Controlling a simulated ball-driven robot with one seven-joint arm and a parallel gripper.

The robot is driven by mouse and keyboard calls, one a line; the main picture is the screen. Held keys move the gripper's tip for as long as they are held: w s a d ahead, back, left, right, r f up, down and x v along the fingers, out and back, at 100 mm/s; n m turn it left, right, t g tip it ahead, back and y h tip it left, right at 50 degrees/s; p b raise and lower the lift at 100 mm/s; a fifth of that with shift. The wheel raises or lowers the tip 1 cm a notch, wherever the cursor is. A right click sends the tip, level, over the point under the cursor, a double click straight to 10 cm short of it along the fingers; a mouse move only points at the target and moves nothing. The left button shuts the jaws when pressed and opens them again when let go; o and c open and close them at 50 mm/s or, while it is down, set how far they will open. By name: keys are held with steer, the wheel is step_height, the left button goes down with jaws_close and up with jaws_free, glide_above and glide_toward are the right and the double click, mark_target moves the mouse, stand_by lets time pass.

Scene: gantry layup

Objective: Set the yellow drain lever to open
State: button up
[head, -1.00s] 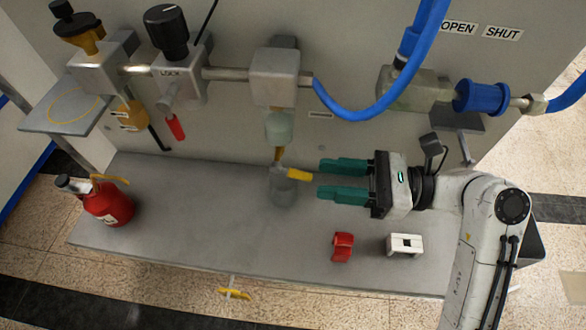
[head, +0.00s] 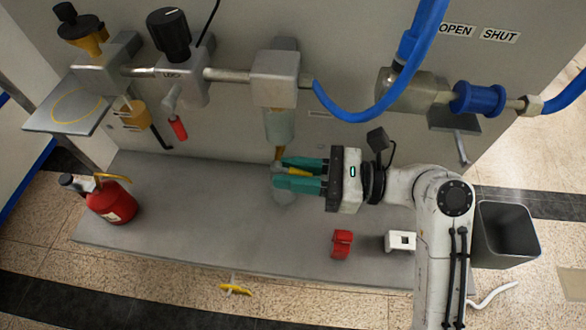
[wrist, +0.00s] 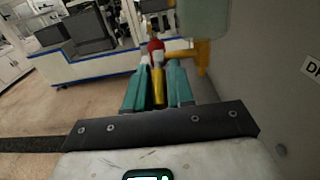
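The yellow drain lever (head: 298,171) sits below the clear bowl (head: 280,126) that hangs under a grey block on the pipe. In the wrist view the yellow lever (wrist: 158,86) points back toward my gripper. My gripper (head: 278,173) has its two green fingers on either side of the lever, with the lever lying between them. The fingers look still apart, and in the wrist view (wrist: 160,75) I cannot make out firm contact on both sides. The lever's pivot is partly hidden by the fingers. A label (wrist: 312,66) starting with "D" is on the panel.
OPEN (head: 458,30) and SHUT (head: 499,35) signs are on the panel. A blue hose (head: 385,95) loops above my arm. A red bottle (head: 110,202), a red clip (head: 342,244) and a white block (head: 400,241) stand on the grey shelf (head: 200,235). A bin (head: 507,235) is at right.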

jaws_close()
